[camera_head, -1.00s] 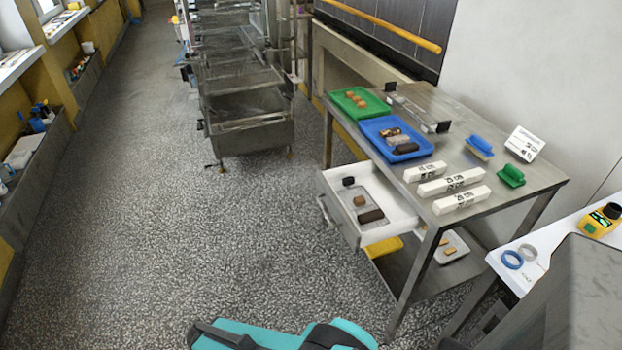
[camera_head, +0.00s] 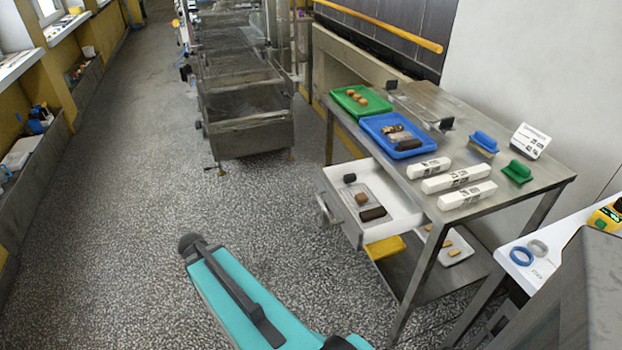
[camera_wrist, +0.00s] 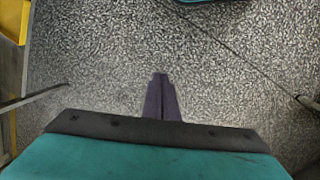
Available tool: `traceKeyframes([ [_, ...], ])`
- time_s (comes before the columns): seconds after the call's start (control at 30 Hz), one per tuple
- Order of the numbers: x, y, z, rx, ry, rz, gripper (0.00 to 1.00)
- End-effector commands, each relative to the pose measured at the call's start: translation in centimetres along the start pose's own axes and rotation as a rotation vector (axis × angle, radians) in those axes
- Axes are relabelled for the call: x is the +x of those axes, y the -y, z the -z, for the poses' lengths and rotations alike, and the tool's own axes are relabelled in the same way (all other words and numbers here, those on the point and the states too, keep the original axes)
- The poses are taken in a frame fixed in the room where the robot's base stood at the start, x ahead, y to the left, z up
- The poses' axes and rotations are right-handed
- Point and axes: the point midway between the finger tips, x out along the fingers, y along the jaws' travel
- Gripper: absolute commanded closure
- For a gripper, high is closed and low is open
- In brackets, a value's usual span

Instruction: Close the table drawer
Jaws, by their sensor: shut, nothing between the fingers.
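The table drawer (camera_head: 408,210) is pulled out from the left side of the steel table (camera_head: 540,180). It has a white inside, a grey metal front and a handle (camera_head: 324,208) on that front. A small tray with brown and dark pieces lies in it. My gripper (camera_wrist: 161,82) shows in the wrist view with its dark fingers together, empty, above bare speckled floor. The drawer cannot be made out in the wrist view. In the head view my teal arm is at bottom centre, with floor between it and the drawer front.
The table top holds a green tray (camera_head: 378,108), a blue tray (camera_head: 430,152), white boxes (camera_head: 458,178) and brushes. A yellow tray (camera_head: 384,248) is on the lower shelf. A steel rack (camera_head: 248,135) stands behind. The floor left of the drawer is clear.

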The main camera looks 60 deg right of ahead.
Motion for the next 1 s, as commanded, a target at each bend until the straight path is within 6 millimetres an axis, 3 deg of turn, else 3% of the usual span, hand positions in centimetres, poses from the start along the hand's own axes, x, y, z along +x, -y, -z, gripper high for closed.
traceKeyframes([
  [0.2,-3.6,-5.8,3.2,0.085,-0.078,-0.047,1.0],
  [0.5,-9.1,-14.2,5.4,0.204,-0.173,-0.12,1.0],
  [0.73,-13.7,-20.8,5.7,0.3,-0.239,-0.183,1.0],
  [1.0,-19.3,-28.6,4.3,0.42,-0.31,-0.265,1.0],
])
